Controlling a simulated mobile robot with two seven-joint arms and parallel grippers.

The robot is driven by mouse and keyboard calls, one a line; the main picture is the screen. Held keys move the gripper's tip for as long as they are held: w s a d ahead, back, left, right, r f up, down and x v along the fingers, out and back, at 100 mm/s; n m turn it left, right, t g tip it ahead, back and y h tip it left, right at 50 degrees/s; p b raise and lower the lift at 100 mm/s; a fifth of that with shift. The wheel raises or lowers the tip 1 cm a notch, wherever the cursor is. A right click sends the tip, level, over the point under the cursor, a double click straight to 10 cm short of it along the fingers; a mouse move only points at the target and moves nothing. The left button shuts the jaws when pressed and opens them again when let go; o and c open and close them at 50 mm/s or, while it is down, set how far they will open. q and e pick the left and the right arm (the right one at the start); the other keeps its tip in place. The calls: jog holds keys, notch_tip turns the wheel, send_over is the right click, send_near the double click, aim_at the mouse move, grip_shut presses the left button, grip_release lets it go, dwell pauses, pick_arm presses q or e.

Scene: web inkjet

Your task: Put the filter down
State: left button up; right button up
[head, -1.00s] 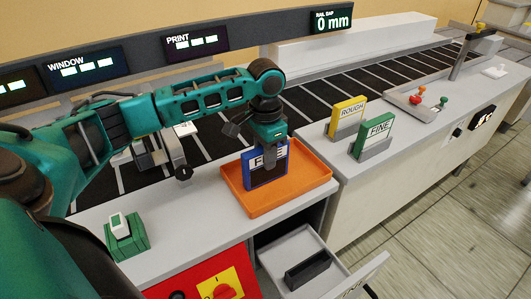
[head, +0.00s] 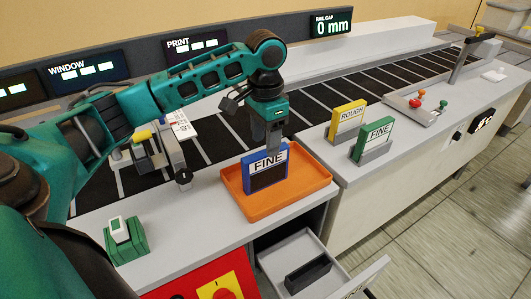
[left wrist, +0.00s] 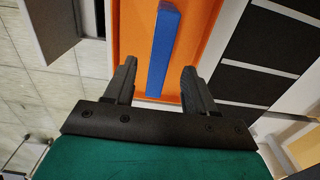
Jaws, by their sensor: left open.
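The blue filter labelled FINE (head: 266,171) stands upright in the orange tray (head: 302,192). In the left wrist view the filter's blue top edge (left wrist: 163,45) lies ahead of the fingertips, over the orange tray floor (left wrist: 135,42). My left gripper (head: 274,143) is just above and behind the filter in the head view. My right gripper is not in view.
A yellow ROUGH filter (head: 346,119) and a green FINE filter (head: 374,138) stand on the counter to the right. An open drawer (head: 288,252) holding a dark block is below the tray. A green button box (head: 126,240) is at left; the dark conveyor (head: 365,82) runs behind.

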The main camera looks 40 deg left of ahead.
pick_arm(q)
notch_tip(320, 180, up, 6)
jog(key=shift+s, duration=0.1)
dwell(0.7)
